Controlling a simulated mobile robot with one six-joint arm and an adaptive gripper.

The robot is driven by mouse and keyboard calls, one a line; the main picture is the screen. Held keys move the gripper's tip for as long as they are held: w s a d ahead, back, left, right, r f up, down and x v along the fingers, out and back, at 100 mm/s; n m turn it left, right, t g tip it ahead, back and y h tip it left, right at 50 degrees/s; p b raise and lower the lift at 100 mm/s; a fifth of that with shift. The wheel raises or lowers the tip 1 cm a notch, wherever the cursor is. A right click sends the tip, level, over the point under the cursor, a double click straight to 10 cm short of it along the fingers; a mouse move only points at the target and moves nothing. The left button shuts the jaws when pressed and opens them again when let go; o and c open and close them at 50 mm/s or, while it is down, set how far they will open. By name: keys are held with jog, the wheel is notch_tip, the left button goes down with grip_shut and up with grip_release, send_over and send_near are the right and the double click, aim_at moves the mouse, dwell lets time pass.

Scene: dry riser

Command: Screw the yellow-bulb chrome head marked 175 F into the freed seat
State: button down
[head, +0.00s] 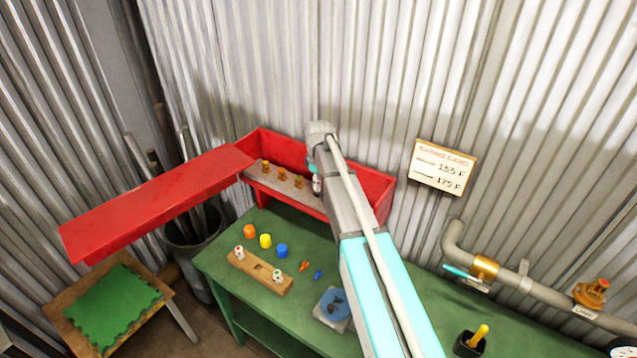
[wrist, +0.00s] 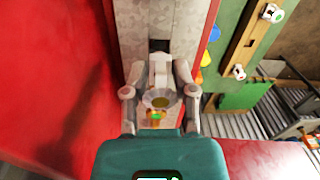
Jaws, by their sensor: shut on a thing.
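My gripper (wrist: 159,96) is shut on a small round head (wrist: 158,103) in the wrist view. The head has a pale, shiny rim with a yellowish centre and a small orange and green part below it. No marking on it can be read. In the head view my gripper (head: 315,180) is over the open red box and mostly hidden by my arm. A grey shelf (wrist: 161,20) lies beyond the fingers, with a dark square opening (wrist: 160,46). Several brass-coloured heads (head: 283,175) stand on the shelf left of my gripper. I cannot tell which opening is the freed seat.
The red box (head: 375,190) has its lid (head: 155,200) swung left. On the green bench (head: 225,260) are a wooden block (head: 258,272) with two white-topped pieces, coloured caps and a grey device (head: 332,308). A pipe (head: 545,288) runs right, below a sign (head: 441,167) reading 155 F and 175 F.

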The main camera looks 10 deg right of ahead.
jog(key=shift+f+b, duration=1.45)
jog(key=shift+f, duration=0.1)
dwell(0.4)
jog(key=m, duration=0.4)
jog(key=shift+a+m, duration=0.1)
jog(key=shift+m, duration=0.8)
jog(key=m, duration=0.3)
jog(key=shift+a, duration=0.1)
jog(key=shift+m, duration=1.4)
